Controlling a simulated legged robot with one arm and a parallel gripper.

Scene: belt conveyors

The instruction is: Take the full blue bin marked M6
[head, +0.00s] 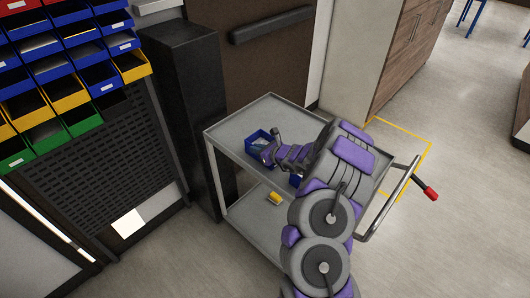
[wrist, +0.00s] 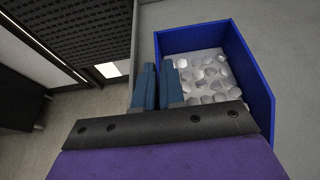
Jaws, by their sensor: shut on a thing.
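A blue bin (wrist: 252,62) filled with light grey, faceted pieces fills the upper right of the wrist view. In the head view the blue bin (head: 259,138) is on the top tray of the grey cart, partly hidden by my gripper (head: 269,152). The two blue fingers of my gripper (wrist: 160,70) are close together at the bin's left wall, shut on it. No M6 mark can be read in either view. I cannot tell whether the bin is lifted off the tray.
The grey cart (head: 226,130) has a raised rim and a push handle (head: 392,198) at right. Another blue bin (head: 295,181) is mostly hidden behind my arm. A yellow bin (head: 275,198) is on the lower shelf. A wall rack (head: 65,65) holds several coloured bins.

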